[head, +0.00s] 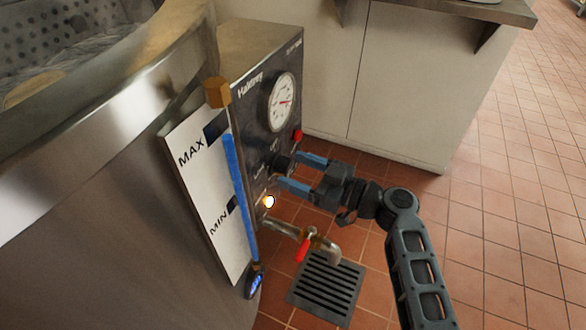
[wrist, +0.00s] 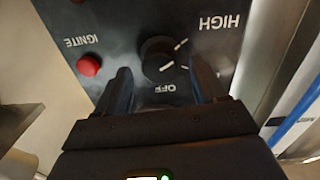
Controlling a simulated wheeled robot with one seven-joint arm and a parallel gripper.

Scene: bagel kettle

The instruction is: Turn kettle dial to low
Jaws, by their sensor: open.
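The kettle dial (wrist: 156,52) is a round black knob on the dark control panel, seen upside down in the wrist view. White marks show on and beside it; which setting it points to is hard to tell. The printed words HIGH (wrist: 219,21) and OFF (wrist: 165,88) are readable near it; no LOW label is readable. In the head view the dial (head: 281,162) sits below the gauge. My gripper (head: 292,169) is open, with its blue-sided fingers at the panel, one on either side of the dial. In the wrist view the gripper (wrist: 160,70) straddles the dial; contact cannot be told.
A red ignite button (wrist: 89,65) is beside one finger. A gauge (head: 282,102), a lit lamp (head: 268,201) and a tap with a red handle (head: 303,249) are close by. A floor drain (head: 327,287) lies below. Open tiled floor is at the right.

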